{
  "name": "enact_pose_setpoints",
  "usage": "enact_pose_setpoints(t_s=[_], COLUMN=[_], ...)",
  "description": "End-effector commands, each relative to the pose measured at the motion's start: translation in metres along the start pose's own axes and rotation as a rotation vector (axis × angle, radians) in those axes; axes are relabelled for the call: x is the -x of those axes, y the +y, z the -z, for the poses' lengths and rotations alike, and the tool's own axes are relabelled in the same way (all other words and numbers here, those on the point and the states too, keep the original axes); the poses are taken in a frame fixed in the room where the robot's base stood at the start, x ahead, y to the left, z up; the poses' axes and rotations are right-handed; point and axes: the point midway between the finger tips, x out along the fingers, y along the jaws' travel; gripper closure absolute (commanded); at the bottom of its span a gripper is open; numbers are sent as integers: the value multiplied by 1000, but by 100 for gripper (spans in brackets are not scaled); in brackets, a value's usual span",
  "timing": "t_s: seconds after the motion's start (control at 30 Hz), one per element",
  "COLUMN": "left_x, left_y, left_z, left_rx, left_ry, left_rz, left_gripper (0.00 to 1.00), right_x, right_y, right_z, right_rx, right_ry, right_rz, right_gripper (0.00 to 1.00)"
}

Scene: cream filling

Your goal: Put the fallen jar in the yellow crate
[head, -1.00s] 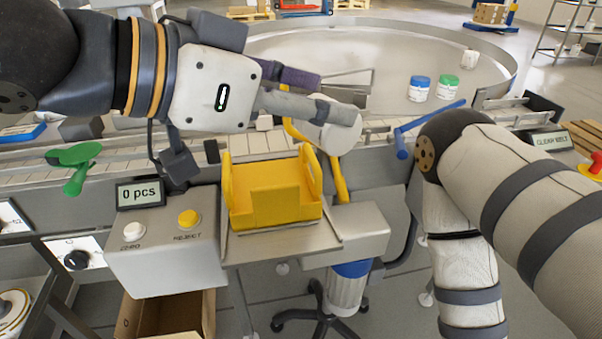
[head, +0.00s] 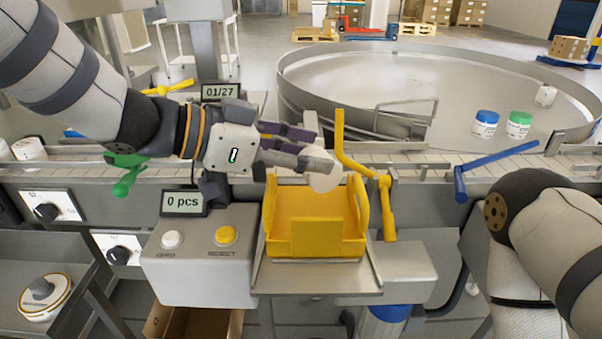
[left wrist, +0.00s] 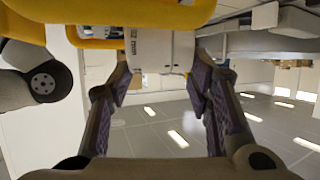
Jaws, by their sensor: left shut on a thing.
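My left gripper (head: 305,150) is shut on a white jar (head: 322,169), which lies tilted in the fingers. The jar is just above the back right part of the yellow crate (head: 315,238); the crate looks empty. In the left wrist view the jar (left wrist: 160,48) shows between the two purple-padded fingers, with the yellow crate (left wrist: 130,12) along the top edge. My right arm is at the right of the head view, but its gripper is out of view.
A grey control box with a yellow button (head: 225,235) stands left of the crate. A yellow bent bar (head: 386,205) rises at its right. Behind run the conveyor (head: 440,160) and a round table (head: 380,75) with blue-, green- and white-topped jars. A blue lever (head: 490,165) is at right.

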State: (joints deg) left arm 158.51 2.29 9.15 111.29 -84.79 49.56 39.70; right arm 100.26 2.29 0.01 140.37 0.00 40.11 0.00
Motion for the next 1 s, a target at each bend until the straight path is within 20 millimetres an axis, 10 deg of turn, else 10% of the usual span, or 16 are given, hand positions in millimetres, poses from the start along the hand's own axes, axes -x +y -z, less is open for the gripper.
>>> enact_pose_setpoints(t_s=[0.2, 0.57, 0.6, 0.67, 1.0], left_x=[-14, -15, -15, -15, -14], left_y=[-9, -8, -8, -8, -8], left_z=[-41, -42, -43, -42, -40], left_rx=[8, 2, 2, 2, 0], left_ry=[-3, -1, -1, -1, -1], left_rz=[-2, 2, 2, 2, 2], left_gripper=[84, 84, 50, 36, 34], right_x=[-12, -11, -11, -11, -11], right_y=[0, 0, 0, 0, 0], right_z=[-9, -8, -8, -8, -8], right_rx=[0, 0, 0, 0, 0], right_ry=[-40, -36, -36, -36, -36], right_rz=[-2, -1, -1, -1, -2], right_gripper=[60, 60, 60, 60, 60])
